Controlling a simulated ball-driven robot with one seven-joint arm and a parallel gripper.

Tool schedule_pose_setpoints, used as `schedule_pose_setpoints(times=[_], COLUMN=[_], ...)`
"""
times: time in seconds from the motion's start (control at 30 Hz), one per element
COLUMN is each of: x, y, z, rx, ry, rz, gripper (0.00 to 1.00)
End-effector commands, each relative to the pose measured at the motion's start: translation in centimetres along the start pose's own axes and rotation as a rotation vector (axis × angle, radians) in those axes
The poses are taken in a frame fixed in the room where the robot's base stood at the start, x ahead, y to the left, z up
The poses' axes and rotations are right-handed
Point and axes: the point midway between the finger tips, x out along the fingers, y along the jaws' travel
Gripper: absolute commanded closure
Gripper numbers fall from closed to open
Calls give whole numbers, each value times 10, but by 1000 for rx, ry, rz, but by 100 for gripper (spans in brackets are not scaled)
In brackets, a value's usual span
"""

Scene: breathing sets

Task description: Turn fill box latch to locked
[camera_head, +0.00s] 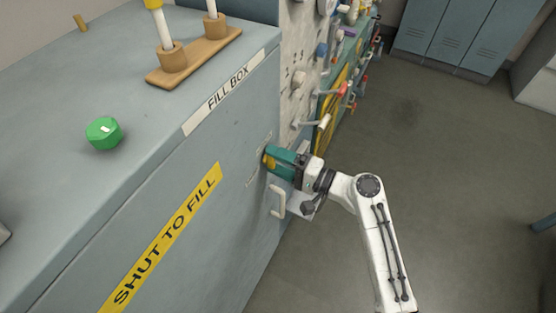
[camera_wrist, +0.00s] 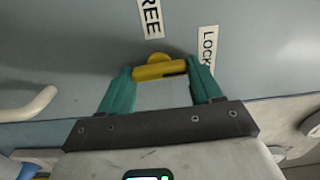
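The fill box latch (camera_wrist: 160,71) is a yellow bar on the grey panel, lying almost level across the wrist view. A "FREE" label (camera_wrist: 151,17) is above it and a "LOCKED" label (camera_wrist: 208,45), partly hidden by a finger, is to its upper right. My gripper (camera_wrist: 160,75) has its teal fingers at the two ends of the bar, and they appear to touch both ends. In the head view my gripper (camera_head: 268,158) is against the front of the fill box, and its fingers mostly hide the latch.
The fill box (camera_head: 215,215) has a yellow "SHUT TO FILL" strip (camera_head: 165,240) and a pale pull handle (camera_head: 278,201) just below my gripper. A green knob (camera_head: 104,132) is on top. Levers (camera_head: 322,124) project from the panel beyond. The floor to the right is clear.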

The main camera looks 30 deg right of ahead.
Motion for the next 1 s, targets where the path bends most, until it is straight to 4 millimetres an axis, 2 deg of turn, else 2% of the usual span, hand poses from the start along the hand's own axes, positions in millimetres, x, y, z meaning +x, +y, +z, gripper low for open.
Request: schedule_pose_setpoints(times=[0.03, 0.27, 0.57, 0.67, 1.0], x=[-1, 0, -4, -15, -79], y=[1, 1, 1, 3, 4], z=[0, 0, 0, 0, -1], rx=[1, 0, -1, 0, 0], ry=[2, 1, 2, 2, 5], rz=[2, 1, 0, 1, 2], gripper=[31, 11, 11, 11, 11])
